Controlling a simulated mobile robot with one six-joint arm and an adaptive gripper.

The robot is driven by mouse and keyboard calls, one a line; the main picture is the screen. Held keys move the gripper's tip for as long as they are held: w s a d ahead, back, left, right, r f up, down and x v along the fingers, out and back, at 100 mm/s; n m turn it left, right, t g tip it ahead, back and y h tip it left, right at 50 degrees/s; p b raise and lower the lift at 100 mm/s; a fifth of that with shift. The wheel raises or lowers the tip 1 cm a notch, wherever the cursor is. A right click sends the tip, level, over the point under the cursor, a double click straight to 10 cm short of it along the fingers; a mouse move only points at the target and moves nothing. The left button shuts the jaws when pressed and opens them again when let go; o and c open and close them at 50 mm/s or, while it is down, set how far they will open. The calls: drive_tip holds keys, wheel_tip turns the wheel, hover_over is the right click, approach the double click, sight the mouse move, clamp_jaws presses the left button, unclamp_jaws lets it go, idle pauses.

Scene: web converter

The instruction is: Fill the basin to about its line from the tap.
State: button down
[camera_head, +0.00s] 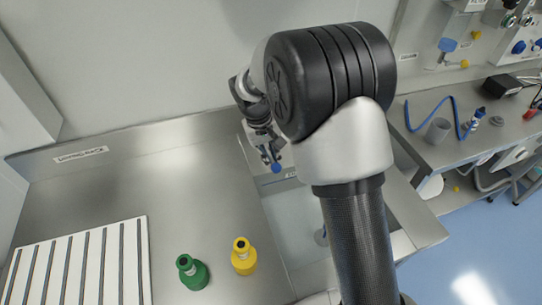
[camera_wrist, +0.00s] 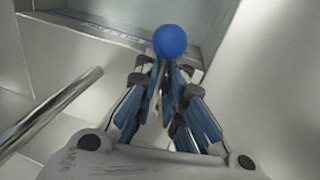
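The basin (camera_head: 290,213) is a steel sink sunk into the counter, partly hidden behind my arm in the head view. My gripper (camera_head: 268,150) is above its far left end. A blue ball-shaped knob (camera_head: 277,168) is at my fingertips. In the wrist view the knob (camera_wrist: 170,40) overlaps the tips of my gripper (camera_wrist: 165,72). The fingers converge towards it, but I cannot tell whether they grip it. A bare metal tube (camera_wrist: 50,112), perhaps the tap's spout, slants in at the left. A blue marking (camera_wrist: 95,27) runs along a wall behind. No water is discernible.
A white slatted rack (camera_head: 80,265) lies further left. A right-hand bench (camera_head: 470,150) holds a grey cup (camera_head: 437,131) and a blue hose (camera_head: 458,118).

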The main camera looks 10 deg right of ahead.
drive_tip(key=shift+s+d+f, duration=0.1)
drive_tip(key=shift+s+f, duration=0.05)
drive_tip(key=shift+s, duration=0.15)
drive_tip(key=shift+w+a+f+m+g+p, duration=0.1)
drive_tip(key=shift+a+m+g+p, duration=0.15)
drive_tip(key=shift+a+m+p, duration=0.55)
drive_tip(key=shift+s+a+r+m+g+p, duration=0.1)
drive_tip(key=shift+a+m+g+p, duration=0.2)
drive_tip(key=shift+m, duration=0.75)
drive_tip(key=shift+w+a+f+m+g+p, duration=0.1)
drive_tip(key=shift+a+m+g+p, duration=0.05)
drive_tip(key=shift+a+m+p, duration=0.65)
drive_tip(key=shift+d, duration=0.15)
drive_tip(key=c, duration=1.7)
unclamp_jaws()
